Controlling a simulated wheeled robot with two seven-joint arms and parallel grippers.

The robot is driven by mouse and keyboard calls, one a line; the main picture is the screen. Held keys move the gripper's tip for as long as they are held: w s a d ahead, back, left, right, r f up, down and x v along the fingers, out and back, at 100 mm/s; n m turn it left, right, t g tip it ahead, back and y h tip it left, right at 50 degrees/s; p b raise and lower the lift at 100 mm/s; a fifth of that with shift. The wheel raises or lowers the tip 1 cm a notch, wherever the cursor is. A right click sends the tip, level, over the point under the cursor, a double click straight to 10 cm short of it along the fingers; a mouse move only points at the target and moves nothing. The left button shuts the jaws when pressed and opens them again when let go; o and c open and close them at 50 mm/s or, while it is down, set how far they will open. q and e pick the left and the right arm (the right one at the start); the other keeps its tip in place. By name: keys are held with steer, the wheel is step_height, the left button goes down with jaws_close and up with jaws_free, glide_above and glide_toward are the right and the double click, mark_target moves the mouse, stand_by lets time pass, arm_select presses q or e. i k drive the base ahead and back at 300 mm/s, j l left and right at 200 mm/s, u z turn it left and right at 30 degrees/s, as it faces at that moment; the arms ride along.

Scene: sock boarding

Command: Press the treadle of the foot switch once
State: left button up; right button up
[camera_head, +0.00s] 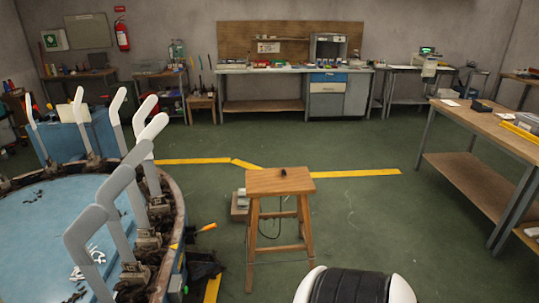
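What looks like the foot switch (241,193) is a small grey piece beside the wooden stool's left legs, at the middle of the view. It seems to sit on or against a brown block (239,214). The stool hides part of it, and it is too small to tell the treadle's position. A dark cable (270,235) curves on the floor under the stool. Neither of my grippers shows in this view.
The wooden stool (262,183) with a small dark item on its seat stands in front of the switch. A round blue machine (60,225) with upright sock forms fills the left. A workbench (480,120) stands at right. Green floor (370,215) between is clear.

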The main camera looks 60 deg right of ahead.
mark_target(240, 201)
steer(key=l+z, duration=0.15)
steer(key=z, duration=0.25)
steer(key=i+l+z, duration=0.15)
steer(key=z, duration=0.25)
steer(key=l+z, duration=0.15)
steer(key=z, duration=0.25)
steer(key=i+z, duration=0.15)
steer(key=z, duration=0.2)
steer(key=i+l, duration=0.3)
steer(key=i, duration=0.15)
steer(key=i+l, duration=0.25)
steer(key=i, duration=0.2)
steer(key=i+l, duration=0.3)
steer(key=i, duration=0.15)
steer(key=i+l, duration=0.3)
steer(key=i, duration=0.2)
steer(key=i+l, duration=0.3)
steer(key=i, duration=0.15)
